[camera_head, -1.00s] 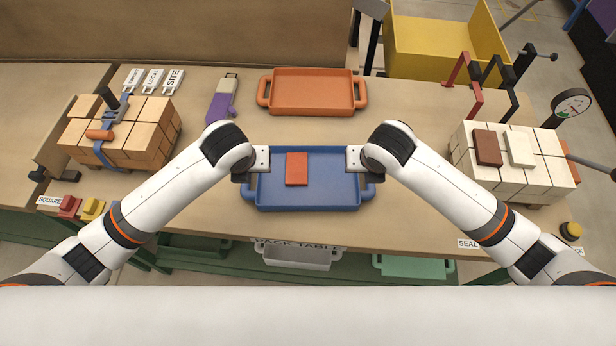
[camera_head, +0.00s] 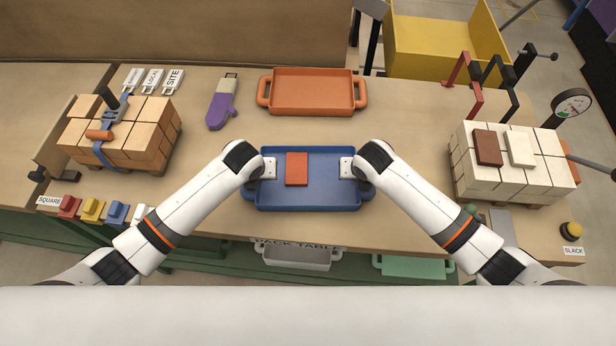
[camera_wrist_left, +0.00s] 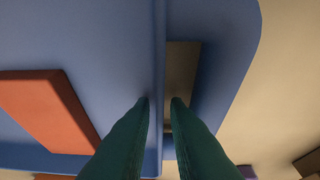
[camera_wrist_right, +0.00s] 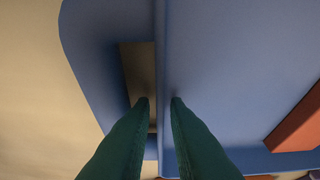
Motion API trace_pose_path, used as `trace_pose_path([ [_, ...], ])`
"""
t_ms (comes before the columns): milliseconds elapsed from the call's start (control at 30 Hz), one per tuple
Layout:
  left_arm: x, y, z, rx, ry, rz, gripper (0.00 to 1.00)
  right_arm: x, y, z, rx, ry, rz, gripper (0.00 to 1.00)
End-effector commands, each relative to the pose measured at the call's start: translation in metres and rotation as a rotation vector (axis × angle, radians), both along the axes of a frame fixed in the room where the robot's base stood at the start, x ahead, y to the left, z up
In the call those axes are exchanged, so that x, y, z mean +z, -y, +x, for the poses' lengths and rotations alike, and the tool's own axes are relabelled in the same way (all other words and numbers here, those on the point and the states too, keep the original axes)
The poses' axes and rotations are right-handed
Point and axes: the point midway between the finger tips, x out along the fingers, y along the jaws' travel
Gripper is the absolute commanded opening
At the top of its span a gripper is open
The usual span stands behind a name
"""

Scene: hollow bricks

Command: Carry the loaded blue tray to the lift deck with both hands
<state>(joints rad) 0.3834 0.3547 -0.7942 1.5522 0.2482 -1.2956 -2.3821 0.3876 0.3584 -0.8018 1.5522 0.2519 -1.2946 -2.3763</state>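The blue tray (camera_head: 325,198) lies on the table in front of me with an orange-red brick (camera_head: 297,169) flat in it. My left gripper (camera_head: 268,176) is over its left end and my right gripper (camera_head: 347,176) over its right end. In the left wrist view the fingers (camera_wrist_left: 160,100) stand apart on either side of the tray's end wall, beside the handle opening. In the right wrist view the fingers (camera_wrist_right: 160,100) also straddle the wall, with a gap visible. The head view hides the fingertips. I cannot identify a lift deck.
An empty orange tray (camera_head: 312,93) lies behind the blue one. Tan bricks (camera_head: 150,125) are stacked at left, white bricks (camera_head: 515,180) at right. A purple tool (camera_head: 222,105) lies at back left. A yellow bin (camera_head: 440,50) stands beyond the table. Clear tabletop surrounds the blue tray.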

Motion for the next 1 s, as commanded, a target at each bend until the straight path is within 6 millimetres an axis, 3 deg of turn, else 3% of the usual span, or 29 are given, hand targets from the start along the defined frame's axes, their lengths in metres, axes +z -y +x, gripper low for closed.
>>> trace_pose_path([
  [267,-0.0016,-0.0001,0.0005,0.0,0.0,0.0,0.15,-0.0016,0.0002,0.0006,0.0,0.0,0.0,0.15],
  [400,-0.0015,-0.0001,0.0004,0.0,0.0,0.0,0.0,-0.0015,0.0002,0.0005,0.0,0.0,0.0,0.0],
  [1000,0.0083,-0.0001,0.0011,0.0,0.002,0.0,0.0,0.0081,0.0005,0.0012,-0.001,0.002,0.0,0.0],
])
